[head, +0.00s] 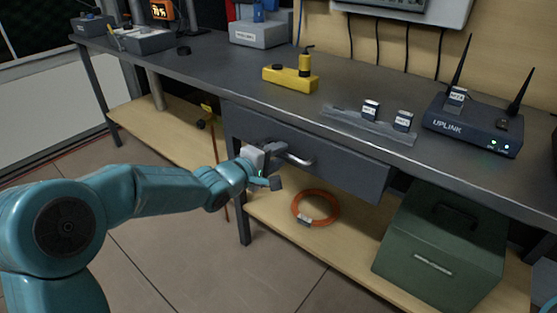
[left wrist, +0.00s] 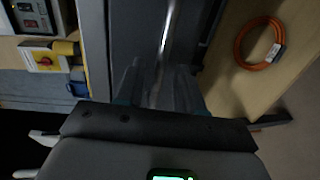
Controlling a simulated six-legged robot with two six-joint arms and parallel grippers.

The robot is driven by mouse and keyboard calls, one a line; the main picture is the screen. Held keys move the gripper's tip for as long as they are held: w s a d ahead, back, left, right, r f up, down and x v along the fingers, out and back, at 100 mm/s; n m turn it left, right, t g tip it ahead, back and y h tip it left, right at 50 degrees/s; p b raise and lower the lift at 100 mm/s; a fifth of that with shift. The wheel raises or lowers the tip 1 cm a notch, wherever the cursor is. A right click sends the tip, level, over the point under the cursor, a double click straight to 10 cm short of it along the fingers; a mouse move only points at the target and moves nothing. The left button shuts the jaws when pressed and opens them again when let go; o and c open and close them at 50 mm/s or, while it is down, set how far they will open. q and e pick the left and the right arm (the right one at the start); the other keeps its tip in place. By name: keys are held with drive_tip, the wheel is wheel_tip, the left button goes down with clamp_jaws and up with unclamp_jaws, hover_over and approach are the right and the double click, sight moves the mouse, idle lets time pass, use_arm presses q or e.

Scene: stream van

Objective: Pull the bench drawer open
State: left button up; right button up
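The bench drawer (head: 345,165) is a dark grey front under the bench top, and it looks shut. Its metal bar handle (head: 299,160) sticks out from the front. My left gripper (head: 272,164) is at the left part of this handle. In the left wrist view the handle (left wrist: 166,35) runs down between the two fingers of my left gripper (left wrist: 159,88). The fingers are spread, one on each side of the bar, with gaps showing; the gripper looks open. Contact with the bar cannot be made out. My right gripper is not in view.
On the bench top (head: 225,70) are a yellow device (head: 290,78), a grey rail (head: 370,125) and an UPLINK router (head: 472,130). On the lower shelf (head: 270,207) lie an orange cable coil (head: 316,222) and a green case (head: 440,250). The floor before the drawer is clear.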

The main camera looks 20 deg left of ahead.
use_arm(q)
drive_tip(key=shift+w+d+f, duration=0.1)
drive_tip(key=shift+w+d, duration=0.05)
drive_tip(key=shift+w, duration=0.3)
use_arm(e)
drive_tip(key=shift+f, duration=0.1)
use_arm(q)
clamp_jaws()
drive_tip(key=shift+s, duration=0.1)
